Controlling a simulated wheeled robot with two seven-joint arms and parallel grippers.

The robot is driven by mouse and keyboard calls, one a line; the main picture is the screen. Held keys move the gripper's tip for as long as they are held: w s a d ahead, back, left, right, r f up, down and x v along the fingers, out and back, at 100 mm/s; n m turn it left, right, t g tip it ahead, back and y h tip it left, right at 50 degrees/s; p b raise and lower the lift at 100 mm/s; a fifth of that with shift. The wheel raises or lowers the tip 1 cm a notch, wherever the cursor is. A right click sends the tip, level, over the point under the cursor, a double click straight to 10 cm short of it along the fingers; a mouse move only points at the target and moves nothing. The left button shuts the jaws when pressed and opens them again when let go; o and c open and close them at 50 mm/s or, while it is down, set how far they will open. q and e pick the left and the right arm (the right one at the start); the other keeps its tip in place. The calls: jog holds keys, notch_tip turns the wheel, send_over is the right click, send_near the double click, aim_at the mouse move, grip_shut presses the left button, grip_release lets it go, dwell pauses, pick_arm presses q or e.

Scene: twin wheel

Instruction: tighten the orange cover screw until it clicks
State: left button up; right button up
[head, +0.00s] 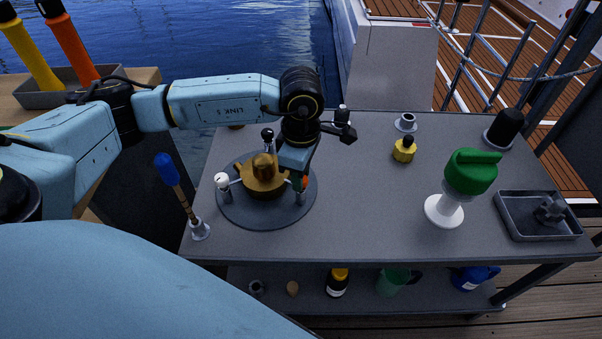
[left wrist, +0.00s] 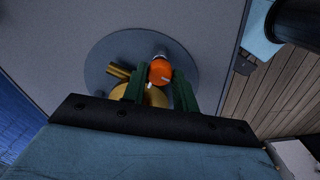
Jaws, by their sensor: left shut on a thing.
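The orange cover screw (head: 305,181) stands at the right side of a brass housing (head: 262,182) on a round grey plate (head: 248,220). It is mostly hidden by my gripper in the head view. In the left wrist view its orange head (left wrist: 160,71) sits between the green fingers. My left gripper (head: 301,183) reaches down from above and is shut on it; it also shows in the left wrist view (left wrist: 159,76). A white-topped screw (head: 222,181) stands at the housing's left and a black-topped one (head: 268,137) at its back. My right gripper is not in view.
A yellow item (head: 404,150), a green-topped white stand (head: 470,171) and a grey tray (head: 540,229) are to the right. The table (head: 370,215) is clear between plate and stand.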

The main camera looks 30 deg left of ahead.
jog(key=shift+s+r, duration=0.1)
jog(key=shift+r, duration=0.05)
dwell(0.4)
pick_arm(q)
jog(key=o, duration=1)
jog(key=shift+c, duration=0.2)
jog(key=shift+r, duration=0.15)
jog(key=shift+r, duration=0.3)
notch_tip(320, 180, up, 12)
jog(key=p, duration=0.3)
jog(key=shift+r+p, duration=0.25)
jog(key=shift+p, duration=0.1)
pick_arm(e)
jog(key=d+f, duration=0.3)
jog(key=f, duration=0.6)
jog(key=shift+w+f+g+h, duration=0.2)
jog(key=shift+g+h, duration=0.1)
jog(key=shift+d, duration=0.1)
